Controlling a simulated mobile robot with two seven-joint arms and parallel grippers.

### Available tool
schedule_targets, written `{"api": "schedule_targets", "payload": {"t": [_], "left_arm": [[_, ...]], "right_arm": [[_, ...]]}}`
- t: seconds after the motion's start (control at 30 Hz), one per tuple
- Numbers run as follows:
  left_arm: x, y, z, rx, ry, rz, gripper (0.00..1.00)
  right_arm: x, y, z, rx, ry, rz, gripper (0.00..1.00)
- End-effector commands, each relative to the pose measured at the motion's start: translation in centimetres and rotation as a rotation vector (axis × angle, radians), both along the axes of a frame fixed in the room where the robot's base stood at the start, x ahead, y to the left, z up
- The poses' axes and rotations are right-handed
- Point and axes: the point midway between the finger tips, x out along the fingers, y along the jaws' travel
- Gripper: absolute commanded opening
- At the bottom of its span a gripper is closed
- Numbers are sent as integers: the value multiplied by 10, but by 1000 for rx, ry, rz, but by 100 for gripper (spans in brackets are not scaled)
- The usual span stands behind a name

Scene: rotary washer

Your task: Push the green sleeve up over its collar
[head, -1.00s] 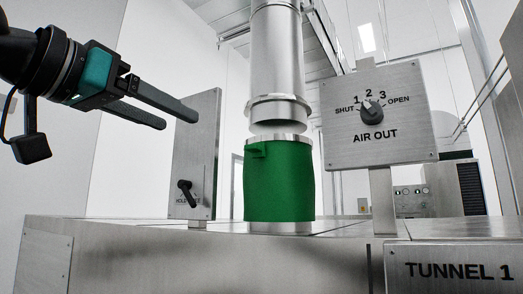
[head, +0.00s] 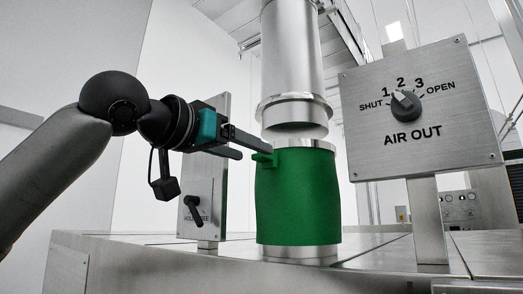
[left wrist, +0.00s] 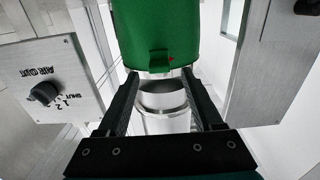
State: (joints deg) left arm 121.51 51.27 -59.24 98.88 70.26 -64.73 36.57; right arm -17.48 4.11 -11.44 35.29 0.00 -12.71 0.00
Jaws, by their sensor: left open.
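The green sleeve (head: 298,205) stands upright around a steel pipe stub, whose bare metal rim shows above the sleeve's top edge. A small green tab (head: 264,159) sticks out near its top left. Above is the flared steel collar (head: 296,108) of the upper duct, with an open gap below it. My left gripper (head: 257,151) is open beside the tab. In the left wrist view, upside down, the sleeve (left wrist: 160,25) and tab (left wrist: 159,57) lie just beyond and between the fingertips (left wrist: 160,75). Contact cannot be told. My right gripper is not in view.
An AIR OUT dial panel (head: 420,112) stands close to the right of the sleeve. A metal plate with a black handle (head: 194,209) stands left of it, behind my left gripper. The flat steel machine top (head: 120,245) spreads around the base.

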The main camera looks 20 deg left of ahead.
Motion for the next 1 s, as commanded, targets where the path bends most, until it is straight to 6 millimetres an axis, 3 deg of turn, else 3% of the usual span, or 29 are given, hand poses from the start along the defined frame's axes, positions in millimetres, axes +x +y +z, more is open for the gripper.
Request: {"api": "schedule_targets", "payload": {"t": [0.1,0.3,0.67,1.0], "left_arm": [[20,-8,2,0,1,-1,68],[40,-15,1,-1,0,-1,68],[44,-16,0,0,0,0,68],[44,-16,0,0,0,0,29]], "right_arm": [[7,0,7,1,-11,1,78],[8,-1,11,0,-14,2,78],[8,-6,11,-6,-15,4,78],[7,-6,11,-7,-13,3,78]]}}
